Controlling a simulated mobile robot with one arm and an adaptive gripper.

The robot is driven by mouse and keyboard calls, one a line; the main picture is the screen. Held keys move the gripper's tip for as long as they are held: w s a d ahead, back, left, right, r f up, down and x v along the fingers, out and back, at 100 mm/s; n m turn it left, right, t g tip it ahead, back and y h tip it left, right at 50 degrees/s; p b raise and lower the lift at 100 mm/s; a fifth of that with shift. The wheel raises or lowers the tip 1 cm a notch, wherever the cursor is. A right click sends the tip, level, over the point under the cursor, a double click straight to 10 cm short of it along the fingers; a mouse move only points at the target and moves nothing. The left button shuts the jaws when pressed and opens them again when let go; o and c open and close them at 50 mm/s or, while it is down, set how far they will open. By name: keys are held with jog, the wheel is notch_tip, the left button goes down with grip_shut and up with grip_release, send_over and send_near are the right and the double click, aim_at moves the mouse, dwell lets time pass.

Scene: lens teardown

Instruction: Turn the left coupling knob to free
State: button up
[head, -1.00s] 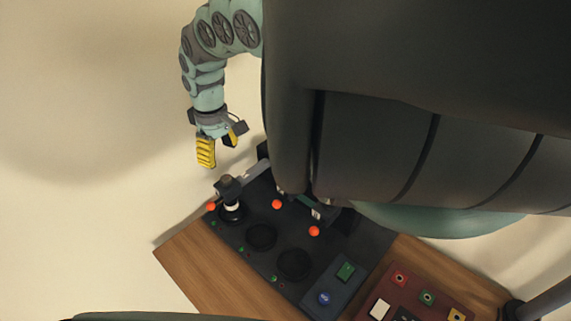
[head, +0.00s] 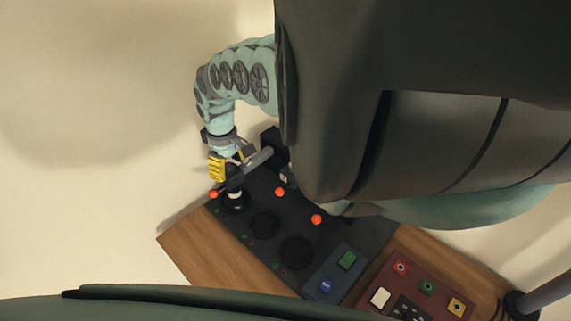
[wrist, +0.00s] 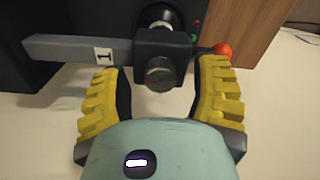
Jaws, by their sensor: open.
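The left coupling knob (wrist: 160,73) is a short grey metal cylinder on a dark block. A grey bar marked "1" (wrist: 82,49) runs left from the block in the wrist view. In the head view the dark block (head: 234,182) tops the leftmost post of the panel. My gripper (wrist: 160,80) is open, with one yellow-padded finger on each side of the knob and visible gaps to it. In the head view my gripper (head: 232,161) is just beyond the block. Any setting mark on the knob cannot be read.
An orange-red ball (head: 213,195) sits close beside the block, near the right finger in the wrist view. The dark panel (head: 237,219) on a wooden base (head: 200,256) holds two black round mounts. A red button box (head: 428,299) stands at right. Pale floor lies left.

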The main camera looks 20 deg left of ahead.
jog(key=shift+o, duration=0.2)
grip_shut()
dwell(0.4)
